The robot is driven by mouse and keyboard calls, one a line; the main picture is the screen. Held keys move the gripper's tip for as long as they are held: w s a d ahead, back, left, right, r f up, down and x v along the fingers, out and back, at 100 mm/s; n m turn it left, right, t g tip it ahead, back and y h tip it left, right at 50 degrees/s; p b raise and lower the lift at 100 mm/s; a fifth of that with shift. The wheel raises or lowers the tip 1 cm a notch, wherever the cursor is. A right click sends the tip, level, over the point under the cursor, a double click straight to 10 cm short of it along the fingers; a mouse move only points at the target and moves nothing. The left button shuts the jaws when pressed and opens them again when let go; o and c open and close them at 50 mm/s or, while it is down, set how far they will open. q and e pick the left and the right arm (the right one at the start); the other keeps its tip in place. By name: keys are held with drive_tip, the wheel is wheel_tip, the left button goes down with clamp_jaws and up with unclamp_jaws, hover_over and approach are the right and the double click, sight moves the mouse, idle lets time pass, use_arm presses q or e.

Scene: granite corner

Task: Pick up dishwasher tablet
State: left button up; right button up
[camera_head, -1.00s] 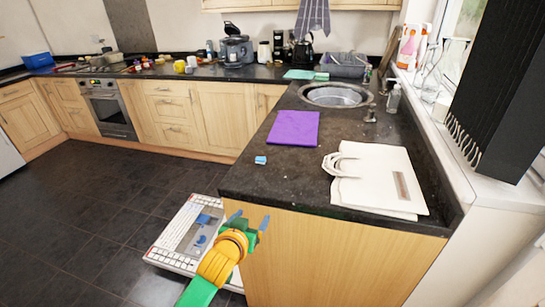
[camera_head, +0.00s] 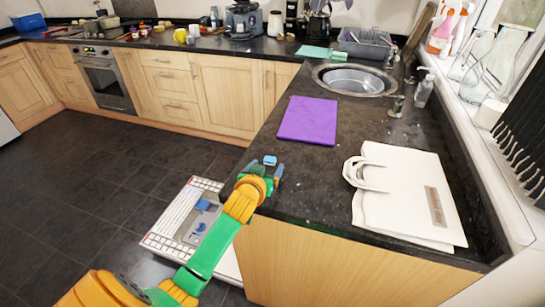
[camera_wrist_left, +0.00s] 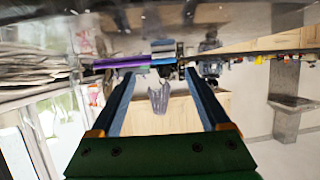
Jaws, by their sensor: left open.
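The small blue-and-white dishwasher tablet (camera_head: 270,160) lies on the dark countertop near its left edge, just in front of the purple mat. My left gripper (camera_head: 264,169) is open and empty at the counter edge, with its blue fingers just short of the tablet. In the left wrist view, which looks upside down, the tablet (camera_wrist_left: 163,60) shows beyond and between the two fingertips (camera_wrist_left: 158,76), in front of the purple mat. I cannot tell whether either finger touches it. My right gripper is not in view.
A purple mat (camera_head: 308,120) lies behind the tablet. A white bag (camera_head: 405,205) lies flat on the right part of the counter, and a round sink (camera_head: 355,80) is behind. A keyboard-like device (camera_head: 180,215) is low beside the counter. The counter between mat and bag is clear.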

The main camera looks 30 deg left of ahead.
sight(269, 168)
use_arm(q)
drive_tip(key=x, duration=0.4)
drive_tip(key=shift+w+d+f, duration=0.1)
drive_tip(key=shift+d+f, duration=0.05)
drive_tip(key=shift+f, duration=0.05)
drive_tip(key=shift+s+r, duration=0.1)
drive_tip(key=shift+s, duration=0.1)
drive_tip(key=shift+c, duration=0.2)
drive_tip(key=shift+a, duration=0.3)
drive_tip(key=c, duration=0.7)
clamp_jaws()
